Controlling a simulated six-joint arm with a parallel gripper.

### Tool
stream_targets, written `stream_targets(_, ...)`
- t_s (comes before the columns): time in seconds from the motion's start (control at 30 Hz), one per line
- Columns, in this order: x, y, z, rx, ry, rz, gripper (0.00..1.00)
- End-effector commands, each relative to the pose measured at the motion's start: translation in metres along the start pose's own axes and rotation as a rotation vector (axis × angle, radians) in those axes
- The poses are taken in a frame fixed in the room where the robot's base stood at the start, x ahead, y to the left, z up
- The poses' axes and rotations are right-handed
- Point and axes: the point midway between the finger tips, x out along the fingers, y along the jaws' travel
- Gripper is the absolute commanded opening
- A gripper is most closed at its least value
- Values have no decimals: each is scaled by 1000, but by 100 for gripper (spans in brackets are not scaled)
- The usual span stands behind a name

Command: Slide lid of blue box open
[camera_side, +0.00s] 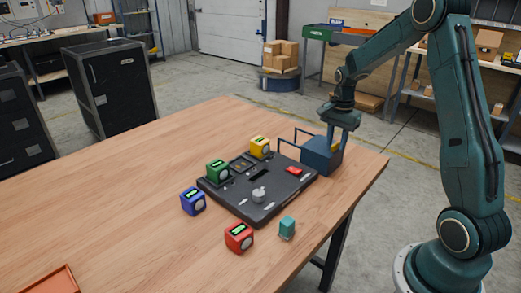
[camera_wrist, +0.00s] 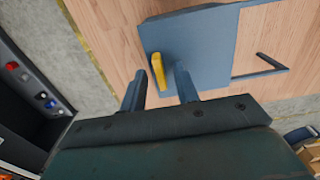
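The blue box (camera_side: 318,158) stands near the table's far right edge, with thin rails (camera_side: 295,134) reaching out to the left. Its flat blue lid (camera_wrist: 205,45) fills the upper middle of the wrist view and appears to cover the box. A yellow handle (camera_wrist: 158,74) stands on the lid; it also shows in the side view (camera_side: 335,146). My gripper (camera_wrist: 160,80) is open above the box, pointing down. In the wrist view its two fingers lie on either side of the handle, with gaps. The side view (camera_side: 340,138) does not clearly show how deep the fingers reach.
A dark board (camera_side: 232,203) with a grey knob (camera_side: 259,194) lies left of the box. Around it are green (camera_side: 217,171), yellow (camera_side: 260,147), blue (camera_side: 193,201) and red (camera_side: 239,238) cubes and a teal block (camera_side: 287,227). The table's left is mostly clear.

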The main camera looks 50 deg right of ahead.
Motion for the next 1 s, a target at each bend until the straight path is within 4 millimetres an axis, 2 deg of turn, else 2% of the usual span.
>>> stream_targets(0.03,0,0,0,0,0,0,25)
stream_targets(0.17,0,0,0,0,0,0,0)
stream_targets(0.43,0,-1,0,0,0,0,0)
stream_targets(0.57,-1,-8,0,-1,0,0,0)
stream_targets(1.0,-1,-63,-1,-1,1,-3,0)
